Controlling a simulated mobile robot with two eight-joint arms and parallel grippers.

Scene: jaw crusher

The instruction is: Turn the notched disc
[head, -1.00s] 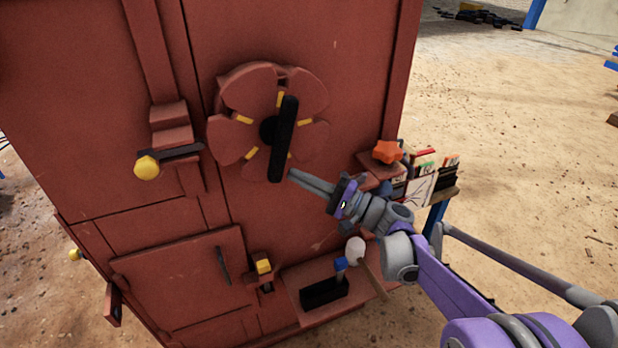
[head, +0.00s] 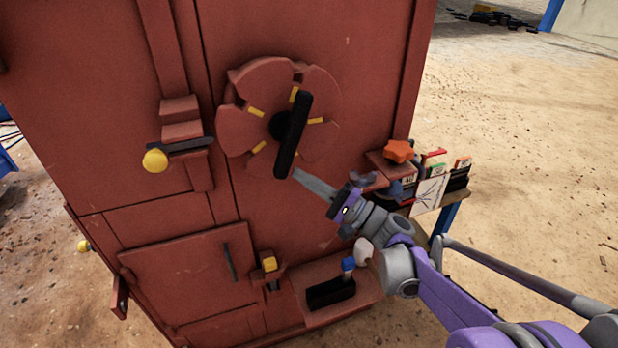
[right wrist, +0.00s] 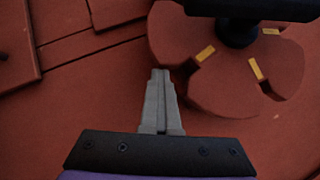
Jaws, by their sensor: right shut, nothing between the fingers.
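The notched disc (head: 322,92) is red-brown with several notches and yellow marks, set on the upright face of the red machine. A black bar handle (head: 293,135) crosses its hub, tilted with its top to the right. My right gripper (head: 298,174) is shut and empty, its fingertips close to the lower end of the bar; whether they touch cannot be told. In the right wrist view the shut fingers (right wrist: 160,75) point at the lower left edge of the disc (right wrist: 235,85), with the bar (right wrist: 255,9) beyond. My left gripper is not in view.
A yellow knob (head: 155,160) on a black lever is left of the disc. An orange star knob (head: 398,151) and a rack of items (head: 440,180) are at right. A ledge (head: 365,288) with a black block is below. Sandy ground lies right.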

